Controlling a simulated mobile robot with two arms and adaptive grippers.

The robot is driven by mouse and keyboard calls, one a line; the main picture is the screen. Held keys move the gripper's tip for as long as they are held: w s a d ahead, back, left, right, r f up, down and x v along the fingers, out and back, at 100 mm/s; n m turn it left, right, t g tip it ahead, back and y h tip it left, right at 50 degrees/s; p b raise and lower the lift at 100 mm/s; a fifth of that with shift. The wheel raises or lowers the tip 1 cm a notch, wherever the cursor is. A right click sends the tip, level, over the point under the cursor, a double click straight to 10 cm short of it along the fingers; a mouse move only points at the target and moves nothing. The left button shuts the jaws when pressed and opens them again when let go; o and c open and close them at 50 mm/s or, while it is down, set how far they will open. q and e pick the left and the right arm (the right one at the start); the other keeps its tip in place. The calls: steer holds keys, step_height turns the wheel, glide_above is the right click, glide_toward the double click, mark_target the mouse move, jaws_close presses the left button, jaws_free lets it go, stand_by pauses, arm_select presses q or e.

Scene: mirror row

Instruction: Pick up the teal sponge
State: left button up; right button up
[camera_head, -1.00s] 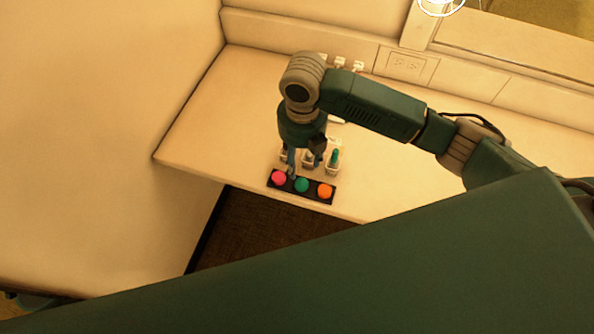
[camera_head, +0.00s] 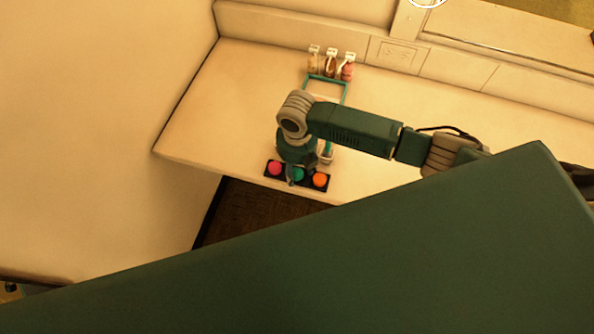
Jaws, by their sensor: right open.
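The teal sponge (camera_head: 299,174) is the round middle piece on a black tray (camera_head: 286,180) near the counter's front edge. A pink round piece (camera_head: 275,168) lies to its left and an orange one (camera_head: 320,180) to its right. My right gripper (camera_head: 293,179) points down over the tray, at the teal sponge's left side. It is open, and its fingers partly cover the sponge. I cannot tell whether they touch it. My left gripper does not show.
A small cup (camera_head: 326,155) stands behind the tray, partly hidden by my right arm. A teal frame (camera_head: 345,92) and several bottles (camera_head: 330,64) stand by the back wall. The counter is clear to the left.

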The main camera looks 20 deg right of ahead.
mark_target(297, 171)
steer(key=c, duration=0.7)
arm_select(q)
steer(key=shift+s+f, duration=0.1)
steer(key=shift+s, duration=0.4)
arm_select(e)
steer(key=shift+c, duration=0.8)
arm_select(q)
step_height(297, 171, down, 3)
steer(key=b, duration=0.3)
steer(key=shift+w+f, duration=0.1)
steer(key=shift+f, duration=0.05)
arm_select(e)
step_height(297, 171, up, 20)
steer(key=shift+o, duration=0.6)
